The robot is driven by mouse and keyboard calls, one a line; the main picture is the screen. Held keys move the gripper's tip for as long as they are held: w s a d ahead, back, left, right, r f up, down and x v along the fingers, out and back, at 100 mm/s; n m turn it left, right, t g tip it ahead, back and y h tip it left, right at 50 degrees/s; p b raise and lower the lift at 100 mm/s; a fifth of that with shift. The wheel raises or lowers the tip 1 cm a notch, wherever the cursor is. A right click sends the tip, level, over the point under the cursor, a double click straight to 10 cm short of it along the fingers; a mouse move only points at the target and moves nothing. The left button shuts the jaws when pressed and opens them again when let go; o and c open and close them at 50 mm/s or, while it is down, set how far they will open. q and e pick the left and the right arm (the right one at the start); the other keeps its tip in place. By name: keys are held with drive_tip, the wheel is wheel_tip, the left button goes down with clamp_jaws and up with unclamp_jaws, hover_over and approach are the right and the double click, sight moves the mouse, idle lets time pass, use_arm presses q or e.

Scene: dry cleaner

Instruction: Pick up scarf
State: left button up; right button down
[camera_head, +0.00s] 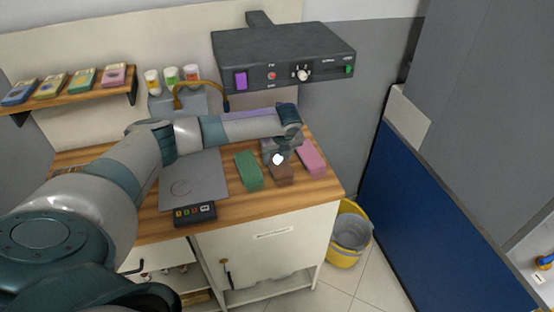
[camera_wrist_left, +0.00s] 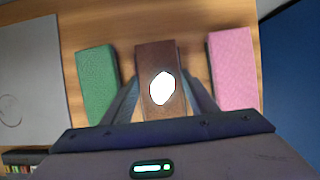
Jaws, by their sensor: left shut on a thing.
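Three folded, block-like pieces lie side by side on the wooden counter: a green one (camera_head: 249,171), a brown one (camera_head: 283,175) and a pink one (camera_head: 311,158). I cannot tell by look which is the scarf. My left gripper (camera_head: 279,160) reaches down over the brown piece. In the left wrist view its fingers stand on both sides of the brown piece (camera_wrist_left: 160,58) and are shut on it. A bright white spot shows on the brown piece. The green piece (camera_wrist_left: 97,83) and pink piece (camera_wrist_left: 233,70) are outside the fingers. My right gripper is not in view.
A grey scale (camera_head: 194,178) is left of the pieces on the counter (camera_head: 236,221). A dark control box (camera_head: 285,57) overhangs behind. A shelf (camera_head: 82,100) with packets is at the back left. A yellow bucket (camera_head: 348,235) stands on the floor at right.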

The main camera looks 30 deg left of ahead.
sight(276, 155)
use_arm(q)
drive_tip(key=shift+r+b, duration=0.4)
drive_tip(key=shift+r, duration=0.05)
wheel_tip(276, 155, up, 2)
drive_tip(key=shift+w+r+b, duration=0.1)
drive_tip(key=shift+b, duration=0.65)
drive_tip(key=s+d+b, duration=0.1)
drive_tip(key=s+d, duration=0.2)
drive_tip(key=d, duration=0.1)
drive_tip(key=s+d+b, duration=0.2)
drive_tip(key=s+d, duration=0.2)
drive_tip(key=d, duration=0.1)
drive_tip(key=s+d+b, duration=0.2)
drive_tip(key=s+d, duration=0.1)
drive_tip(key=d, duration=0.1)
drive_tip(key=shift+s+d, duration=0.15)
drive_tip(key=shift+s, duration=0.2)
drive_tip(key=shift+s+d+r, duration=0.15)
drive_tip(key=shift+s+d, duration=0.2)
drive_tip(key=shift+d, duration=0.05)
